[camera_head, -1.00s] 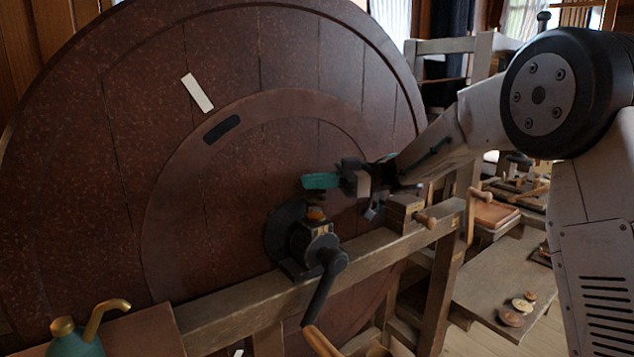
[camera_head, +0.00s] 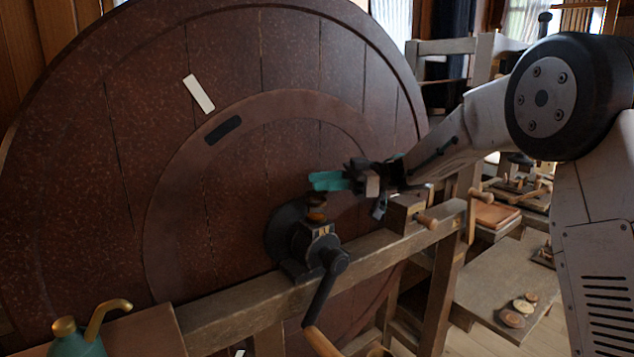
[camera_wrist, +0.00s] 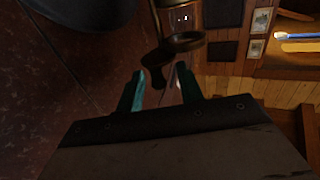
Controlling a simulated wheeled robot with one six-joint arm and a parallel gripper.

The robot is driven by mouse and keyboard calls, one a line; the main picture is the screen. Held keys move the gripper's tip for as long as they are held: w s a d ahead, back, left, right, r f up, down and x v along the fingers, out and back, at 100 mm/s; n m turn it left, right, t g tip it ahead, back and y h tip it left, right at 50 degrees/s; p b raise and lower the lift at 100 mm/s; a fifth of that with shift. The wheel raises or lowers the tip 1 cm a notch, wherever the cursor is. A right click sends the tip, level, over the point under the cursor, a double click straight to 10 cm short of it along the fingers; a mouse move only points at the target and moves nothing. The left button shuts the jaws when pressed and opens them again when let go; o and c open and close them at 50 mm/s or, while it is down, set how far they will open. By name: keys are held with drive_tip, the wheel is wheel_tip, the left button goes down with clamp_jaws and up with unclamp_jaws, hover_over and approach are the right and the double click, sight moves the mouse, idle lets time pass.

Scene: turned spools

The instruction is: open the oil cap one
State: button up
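A small brass-brown oil cap (camera_head: 316,200) sits above an orange-brass fitting (camera_head: 316,215) on top of the dark bearing block (camera_head: 306,243), in front of the big wheel. My gripper (camera_head: 314,181) has teal fingers and is just above and slightly right of the cap in the head view. The wrist view shows the fingers (camera_wrist: 158,72) spread apart with nothing held between them. I cannot tell whether a fingertip touches the cap, or whether the cap is tilted or level. The cap is not clearly identifiable in the wrist view.
The large red-brown wheel (camera_head: 120,180) stands close behind the bearing. A dark crank (camera_head: 326,285) projects from the block. A wooden beam (camera_head: 235,305) runs beneath it, with a wooden block (camera_head: 404,212) at right. A green oil can (camera_head: 77,345) stands at lower left.

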drive_tip(key=w+d, duration=0.1)
drive_tip(key=d, duration=0.5)
drive_tip(key=shift+r, duration=0.1)
